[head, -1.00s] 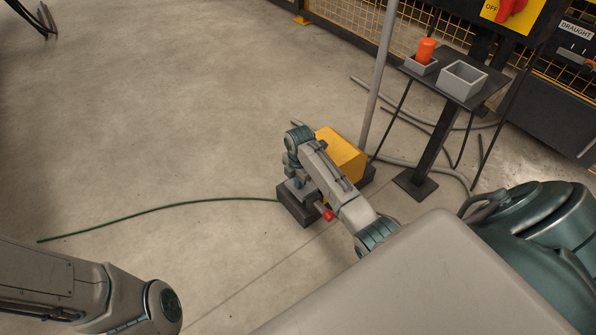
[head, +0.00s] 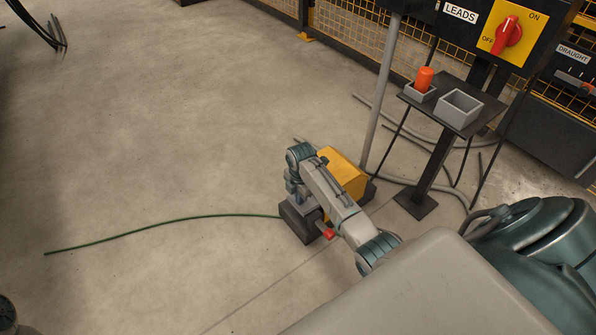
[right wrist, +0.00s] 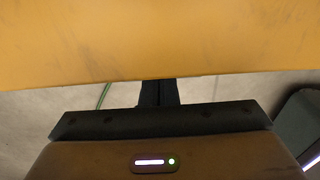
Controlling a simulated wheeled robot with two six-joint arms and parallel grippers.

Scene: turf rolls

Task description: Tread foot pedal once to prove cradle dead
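The foot pedal has a yellow hood (head: 345,170) and a dark base (head: 297,224), and it stands on the floor in the head view. A green cable runs from it to the left. My right gripper (head: 298,203) points down at the base, in front of the hood. The yellow hood (right wrist: 160,40) fills the top of the right wrist view. My right gripper's dark fingers (right wrist: 158,93) are together there, with nothing seen between them. Their tips are partly hidden, so I cannot tell whether they press the pedal. My left gripper is out of view.
A stand (head: 455,115) holds an orange cylinder (head: 424,79) in one grey tray and an empty grey box (head: 460,108). Loose cables lie near the stand.

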